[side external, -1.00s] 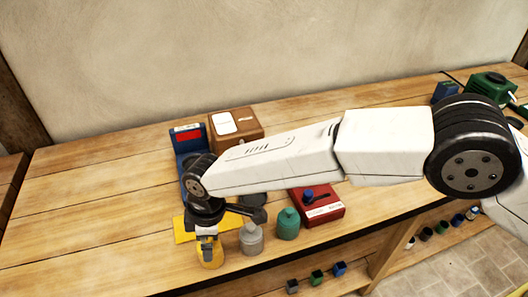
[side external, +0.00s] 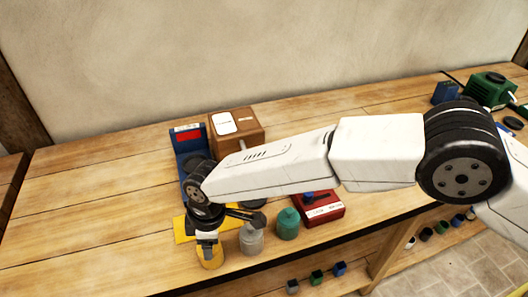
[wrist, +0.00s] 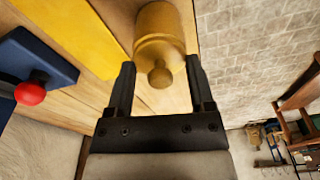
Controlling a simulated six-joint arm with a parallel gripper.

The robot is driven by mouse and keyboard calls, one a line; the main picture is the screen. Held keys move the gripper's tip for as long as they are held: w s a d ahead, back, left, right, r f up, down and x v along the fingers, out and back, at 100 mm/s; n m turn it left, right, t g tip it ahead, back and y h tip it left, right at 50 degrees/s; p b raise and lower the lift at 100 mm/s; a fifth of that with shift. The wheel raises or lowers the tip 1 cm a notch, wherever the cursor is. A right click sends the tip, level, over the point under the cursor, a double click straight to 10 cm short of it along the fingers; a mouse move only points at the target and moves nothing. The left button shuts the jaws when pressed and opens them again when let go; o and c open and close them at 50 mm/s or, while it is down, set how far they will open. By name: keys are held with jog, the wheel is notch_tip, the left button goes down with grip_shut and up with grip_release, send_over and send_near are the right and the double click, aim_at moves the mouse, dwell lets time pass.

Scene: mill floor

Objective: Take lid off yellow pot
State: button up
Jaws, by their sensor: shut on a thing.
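The yellow pot (side external: 210,260) stands upright near the front edge of the bench, below my gripper (side external: 208,245) in the side view. In the wrist view the pot (wrist: 158,20) lies straight ahead, with its round-knobbed yellow lid (wrist: 160,75) facing the camera. The fingers of my gripper (wrist: 160,75) are on either side of the lid, shut on it. The exact finger contact is hard to see. I see no clear gap between lid and pot.
A grey pot (side external: 251,240) and a green pot (side external: 288,224) stand just right of the yellow pot. A red box (side external: 322,208), a blue device (side external: 185,142) and a brown box (side external: 238,128) are behind. A yellow sheet (side external: 183,232) lies beside my gripper. The bench's left part is clear.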

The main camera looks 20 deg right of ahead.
jog(key=shift+r, duration=0.15)
jog(key=shift+r, duration=1.5)
jog(key=s+d+r, duration=0.9)
jog(key=s, duration=0.1)
jog(key=shift+s+d+r, duration=0.15)
jog(key=shift+d+r, duration=0.1)
jog(key=shift+r, duration=0.1)
